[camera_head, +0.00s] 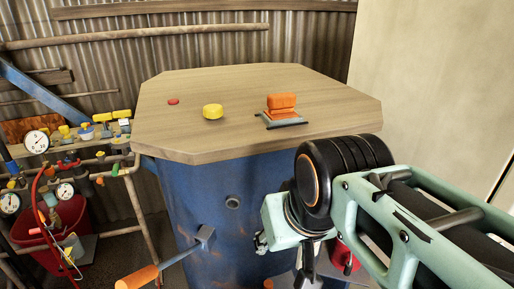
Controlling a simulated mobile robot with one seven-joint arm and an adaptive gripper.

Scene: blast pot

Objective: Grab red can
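A small flat red round object (173,101) lies at the left of the wooden tabletop (235,80); it is the only red thing on top, and I cannot tell whether it is a can. A red object (344,254) also shows low behind my arm, partly hidden, its kind unclear. My arm comes in from the right, in front of the blue vessel under the tabletop. Its end, with what seems to be my gripper (307,268), is low at the bottom centre, well apart from the tabletop objects. Its fingers cannot be made out clearly.
A yellow round object (213,111) and an orange block (281,101) on a grey tray (284,120) stand on the tabletop. An orange-handled lever (138,277) sticks out of the blue vessel (215,225). Pipes, gauges (36,141) and a red bucket (50,230) crowd the left.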

